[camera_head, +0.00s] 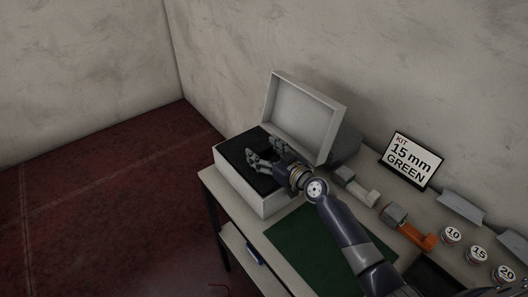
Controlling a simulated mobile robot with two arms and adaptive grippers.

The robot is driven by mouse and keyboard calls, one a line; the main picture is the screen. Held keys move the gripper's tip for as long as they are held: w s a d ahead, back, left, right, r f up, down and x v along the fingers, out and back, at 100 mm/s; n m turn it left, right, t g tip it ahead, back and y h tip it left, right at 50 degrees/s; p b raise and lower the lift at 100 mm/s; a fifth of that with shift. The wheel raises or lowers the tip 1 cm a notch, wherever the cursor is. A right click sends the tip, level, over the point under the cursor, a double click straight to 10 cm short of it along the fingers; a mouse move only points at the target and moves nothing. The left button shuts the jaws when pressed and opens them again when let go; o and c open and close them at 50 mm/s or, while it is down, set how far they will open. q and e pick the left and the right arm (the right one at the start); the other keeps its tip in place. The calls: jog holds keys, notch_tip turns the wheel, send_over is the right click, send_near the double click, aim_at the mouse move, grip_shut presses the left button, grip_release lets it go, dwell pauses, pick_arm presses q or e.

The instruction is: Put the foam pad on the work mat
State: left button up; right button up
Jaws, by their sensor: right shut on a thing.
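The foam pad (236,160) looks like a flat black slab inside an open white box (268,205). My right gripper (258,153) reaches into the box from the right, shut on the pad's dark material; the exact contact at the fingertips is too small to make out. The pad still lies within the box walls. The work mat (305,240) is a dark green sheet on the table in front of the box, partly covered by my right arm. My left gripper is not in view.
The box's lid (302,115) stands open at its back. A sign reading "KIT 15 mm GREEN" (408,160) stands by the wall. Grey and orange tools (428,241) and round discs marked 10, 15 and 20 (479,254) lie at the right. The mat's visible part is clear.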

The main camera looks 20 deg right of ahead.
jog(key=o, duration=1)
jog(key=shift+c, duration=0.2)
